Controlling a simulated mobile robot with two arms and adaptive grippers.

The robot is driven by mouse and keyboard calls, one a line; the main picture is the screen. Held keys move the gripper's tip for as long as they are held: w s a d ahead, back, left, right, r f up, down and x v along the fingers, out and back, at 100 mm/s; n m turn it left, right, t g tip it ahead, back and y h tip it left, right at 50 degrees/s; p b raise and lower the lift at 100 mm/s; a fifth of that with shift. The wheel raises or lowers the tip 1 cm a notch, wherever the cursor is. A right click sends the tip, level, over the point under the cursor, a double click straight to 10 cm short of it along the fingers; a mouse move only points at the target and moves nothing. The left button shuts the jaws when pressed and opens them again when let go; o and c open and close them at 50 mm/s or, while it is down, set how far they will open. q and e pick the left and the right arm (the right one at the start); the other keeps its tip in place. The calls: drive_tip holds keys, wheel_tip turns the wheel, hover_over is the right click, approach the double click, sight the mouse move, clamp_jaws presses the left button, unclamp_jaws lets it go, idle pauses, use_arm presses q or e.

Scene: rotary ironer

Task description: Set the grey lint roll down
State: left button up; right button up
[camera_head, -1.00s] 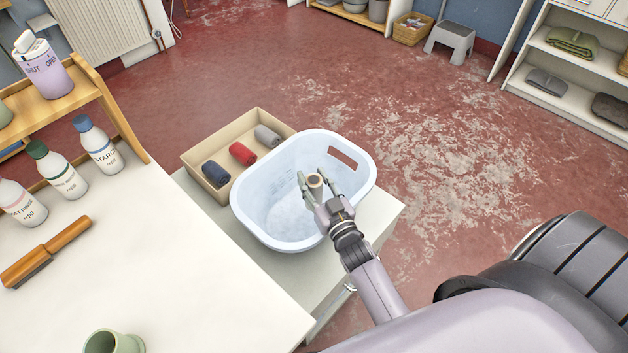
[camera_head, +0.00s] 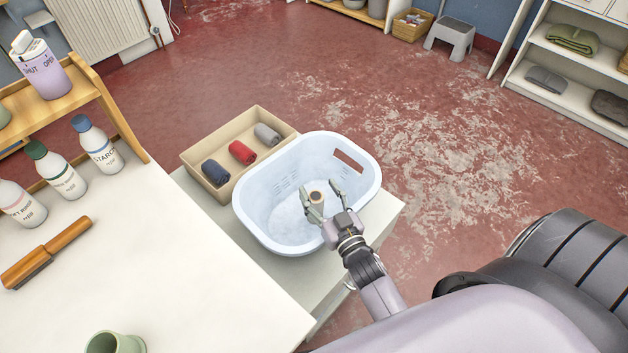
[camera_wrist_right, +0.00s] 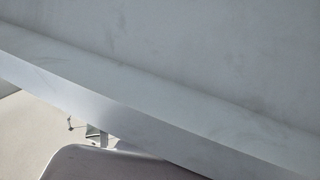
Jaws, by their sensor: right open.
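My right gripper (camera_head: 321,187) is open, with its fingers spread inside the pale blue basket (camera_head: 262,237). A small roll (camera_head: 317,198) with a tan end ring and a dark hole sits between the fingers; it appears to be the lint roll, and its grey side is mostly hidden. It is down inside the basket, close to the left finger. I cannot tell whether it touches the basket floor or a finger. My left gripper is not in view.
The basket stands on a white stand (camera_head: 383,212). A beige box (camera_head: 190,167) behind it holds dark blue, red and grey rolled cloths. Red floor lies open at right.

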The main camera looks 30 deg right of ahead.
drive_tip(key=s, duration=0.7)
drive_tip(key=shift+s+a+r, duration=0.15)
drive_tip(key=shift+s+r, duration=0.05)
drive_tip(key=shift+s, duration=0.2)
